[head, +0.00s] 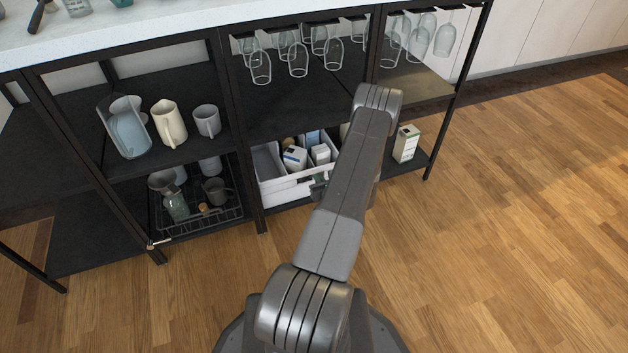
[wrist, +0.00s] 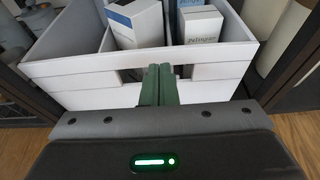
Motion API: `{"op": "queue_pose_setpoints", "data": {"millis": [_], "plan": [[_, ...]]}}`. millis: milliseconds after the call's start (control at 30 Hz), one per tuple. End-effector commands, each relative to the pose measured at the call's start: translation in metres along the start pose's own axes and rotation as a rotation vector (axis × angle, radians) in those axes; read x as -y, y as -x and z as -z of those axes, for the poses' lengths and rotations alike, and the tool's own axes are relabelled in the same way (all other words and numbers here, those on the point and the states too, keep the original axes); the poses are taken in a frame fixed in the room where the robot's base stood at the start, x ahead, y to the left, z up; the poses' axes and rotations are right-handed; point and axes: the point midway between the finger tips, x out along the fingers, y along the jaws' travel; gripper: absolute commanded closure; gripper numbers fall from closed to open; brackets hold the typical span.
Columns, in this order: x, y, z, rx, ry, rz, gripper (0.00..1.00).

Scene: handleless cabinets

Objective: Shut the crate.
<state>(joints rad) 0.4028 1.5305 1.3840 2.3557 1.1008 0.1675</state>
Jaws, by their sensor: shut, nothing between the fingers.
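The white crate (head: 286,188) stands on the bottom shelf in the middle bay, with several cartons in it. In the head view its front sits near the shelf's front edge, partly behind my arm. The crate's front wall (wrist: 75,84) fills the upper wrist view, with cut-out slots near its top. My gripper (wrist: 159,70) has its green fingers together and empty, right at the middle of that front wall. I cannot tell whether the fingertips touch it. In the head view my gripper (head: 319,184) is small and partly hidden by my arm.
A wire basket (head: 203,222) with jars and mugs stands on the bottom shelf to the left. A carton (head: 406,143) stands to the right. Glasses (head: 298,60) hang above. Black posts (head: 240,140) flank the bay. The wooden floor (head: 520,230) is clear on the right.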

Motion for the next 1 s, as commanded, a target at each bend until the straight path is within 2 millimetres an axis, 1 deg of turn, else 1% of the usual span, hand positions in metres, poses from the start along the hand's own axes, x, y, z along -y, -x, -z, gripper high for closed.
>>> {"op": "queue_pose_setpoints", "data": {"millis": [33, 100, 300, 400, 500, 667, 1000], "plan": [[0.008, 0.005, 0.005, 0.0, -0.001, 0.003, 1.0], [0.007, 0.026, -0.001, -0.004, -0.004, 0.001, 1.0], [0.006, 0.071, 0.0, -0.006, -0.005, 0.001, 1.0], [0.005, 0.088, 0.001, -0.005, -0.005, 0.0, 1.0], [0.005, 0.099, 0.002, -0.005, -0.003, -0.001, 1.0], [0.004, 0.106, 0.003, -0.004, -0.003, -0.003, 1.0], [0.004, 0.105, 0.003, -0.004, -0.002, -0.003, 1.0]]}}
